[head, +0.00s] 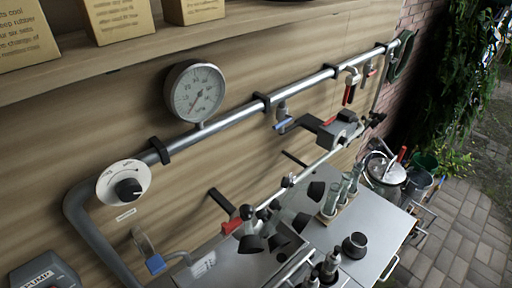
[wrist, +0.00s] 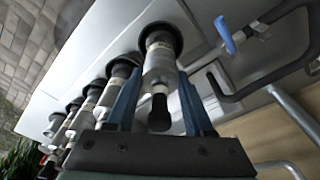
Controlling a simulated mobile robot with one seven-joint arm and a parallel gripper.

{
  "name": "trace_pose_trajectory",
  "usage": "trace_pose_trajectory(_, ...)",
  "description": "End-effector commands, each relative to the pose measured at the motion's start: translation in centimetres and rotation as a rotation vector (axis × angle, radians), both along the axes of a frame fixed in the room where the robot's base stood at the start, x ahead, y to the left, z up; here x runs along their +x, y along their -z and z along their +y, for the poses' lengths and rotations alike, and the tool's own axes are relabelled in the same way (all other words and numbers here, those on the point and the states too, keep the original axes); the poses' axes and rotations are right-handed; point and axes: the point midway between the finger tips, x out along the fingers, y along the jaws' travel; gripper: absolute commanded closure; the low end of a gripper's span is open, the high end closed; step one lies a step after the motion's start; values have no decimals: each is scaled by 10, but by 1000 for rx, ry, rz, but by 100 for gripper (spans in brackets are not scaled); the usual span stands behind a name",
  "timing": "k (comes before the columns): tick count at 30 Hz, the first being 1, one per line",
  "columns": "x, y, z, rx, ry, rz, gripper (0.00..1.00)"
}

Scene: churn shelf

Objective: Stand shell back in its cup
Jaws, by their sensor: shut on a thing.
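In the wrist view, my gripper (wrist: 158,88) has its two blue fingers on either side of a metallic shell (wrist: 160,66). The shell has a pale label band, a wide black collar (wrist: 160,38) at its far end and a black rubber tip (wrist: 158,112) between the fingers. Whether the collar is a separate cup around the shell, I cannot tell. My gripper is not clearly seen in the head view. There, several black cups (head: 250,243) hang tilted around a steel bar cluster above the bench. A dark round cup (head: 355,245) sits on the steel top.
Several similar shells (wrist: 108,92) line up close to the left in the wrist view. A blue-handled tap (wrist: 225,36) and dark pipe are at right. In the head view, glass tubes (head: 347,188) stand in a rack on the bench (head: 385,218). A long pipe (head: 230,116) runs along the wall.

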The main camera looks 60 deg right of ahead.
Motion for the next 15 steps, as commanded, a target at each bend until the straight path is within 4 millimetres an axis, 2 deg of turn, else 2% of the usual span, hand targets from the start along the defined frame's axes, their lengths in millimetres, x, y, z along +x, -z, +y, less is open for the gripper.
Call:
trace_pose_trajectory(2,1,3,0,-1,0,-2,100)
trace_pose_trajectory(3,0,2,0,0,0,0,41)
trace_pose_trajectory(6,0,2,0,0,0,0,23)
trace_pose_trajectory(7,0,2,0,0,0,0,18)
trace_pose_trajectory(15,0,2,0,0,0,0,18)
